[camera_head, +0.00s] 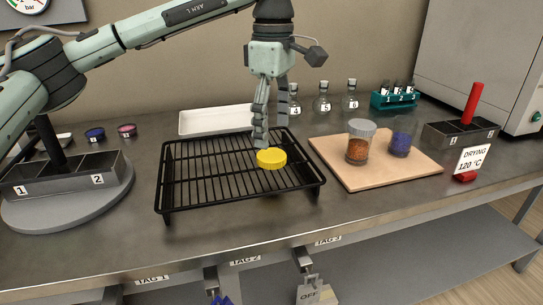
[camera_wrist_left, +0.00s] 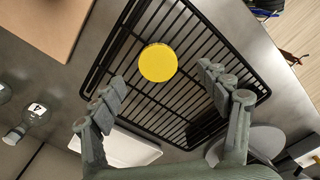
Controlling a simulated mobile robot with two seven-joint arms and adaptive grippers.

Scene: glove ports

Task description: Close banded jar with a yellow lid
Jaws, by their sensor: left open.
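The yellow lid (camera_head: 271,158) is a round disc lying on the black wire rack (camera_head: 175,190). It also shows in the left wrist view (camera_wrist_left: 158,62), flat on the bars. My left gripper (camera_head: 263,138) is open above the rack, pointing down close to the lid. In the left wrist view its fingers (camera_wrist_left: 160,88) are spread, with nothing between them. Two jars stand upright on the wooden board (camera_head: 385,175) to the right: one with orange-brown contents (camera_head: 359,148) and one with blue contents (camera_head: 401,138). I cannot tell clearly which is banded. My right gripper is not in view.
A white tray (camera_head: 205,121) lies behind the rack. Several numbered flasks (camera_head: 322,103) and a teal rack (camera_head: 394,97) stand at the back. Another two-part bin (camera_head: 65,172) is at left.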

